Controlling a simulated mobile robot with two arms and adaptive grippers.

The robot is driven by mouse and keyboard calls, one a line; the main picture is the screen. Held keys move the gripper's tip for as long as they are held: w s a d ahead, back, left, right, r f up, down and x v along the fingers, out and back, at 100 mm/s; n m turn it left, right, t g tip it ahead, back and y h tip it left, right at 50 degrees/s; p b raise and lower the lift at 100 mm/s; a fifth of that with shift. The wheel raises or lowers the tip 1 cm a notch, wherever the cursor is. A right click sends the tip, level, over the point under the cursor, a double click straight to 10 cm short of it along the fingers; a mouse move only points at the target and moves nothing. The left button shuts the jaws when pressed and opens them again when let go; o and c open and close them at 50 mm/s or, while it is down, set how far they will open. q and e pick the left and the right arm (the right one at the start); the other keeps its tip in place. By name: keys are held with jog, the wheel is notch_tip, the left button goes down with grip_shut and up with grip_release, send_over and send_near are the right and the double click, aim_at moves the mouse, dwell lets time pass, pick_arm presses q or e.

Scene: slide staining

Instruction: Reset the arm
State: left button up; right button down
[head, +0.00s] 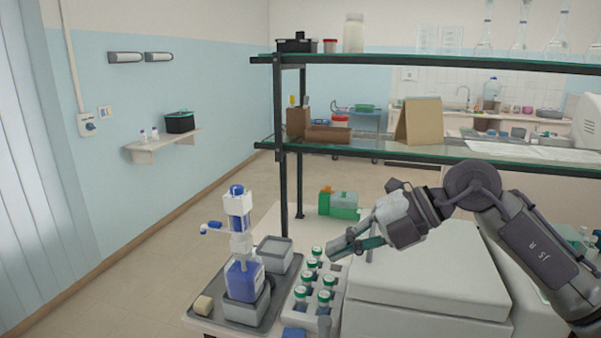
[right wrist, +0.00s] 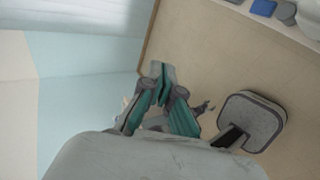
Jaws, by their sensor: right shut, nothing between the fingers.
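My right gripper (head: 340,248) reaches in from the right in the head view, above the bench and close over the white rack of green-capped bottles (head: 326,282). Its fingers are together with nothing between them. In the right wrist view the teal finger pads of the right gripper (right wrist: 162,75) meet at the tips, with the floor and wall behind them. My left gripper is not in view.
Left of the rack, a grey tray (head: 272,316) holds a bottle-top dispenser (head: 243,280) and a grey box (head: 273,253). A large white machine (head: 425,285) stands under my right arm. A dark-framed shelf (head: 430,153) rises behind. Floor is open at left.

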jog(key=s+a+r+y, duration=0.3)
jog(key=s+a+y, duration=0.1)
jog(key=a+y, duration=0.35)
jog(key=w+d+f+m+t+h, duration=0.35)
jog(key=d+m+t+h, duration=0.2)
jog(key=m+t, duration=0.6)
jog(key=w+d+f+m+t+h, duration=0.2)
jog(key=d+f+m+t+h, duration=0.4)
jog(key=m, duration=0.8)
jog(key=s+d+f+m+g+h, duration=0.2)
jog(key=d+f+m+h, duration=0.15)
jog(key=f, duration=0.35)
jog(key=s+d+f+m+g+h, duration=0.2)
jog(key=d+f+h, duration=0.25)
jog(key=f, duration=0.35)
jog(key=s+d+f+m+g+y, duration=0.1)
jog(key=s+f+g, duration=0.5)
jog(key=s+f, duration=0.45)
jog(key=s+d+f+g, duration=0.1)
jog(key=s+f+g, duration=0.55)
jog(key=s, duration=0.75)
notch_tip(320, 180, down, 26)
jog(key=s, duration=0.1)
jog(key=s+d+f+g, duration=0.1)
jog(key=s+d+f, duration=0.2)
jog(key=s+f, duration=1.3)
jog(key=shift+s+f+g, duration=0.2)
jog(key=shift+s+g, duration=0.1)
jog(key=shift+s, duration=0.1)
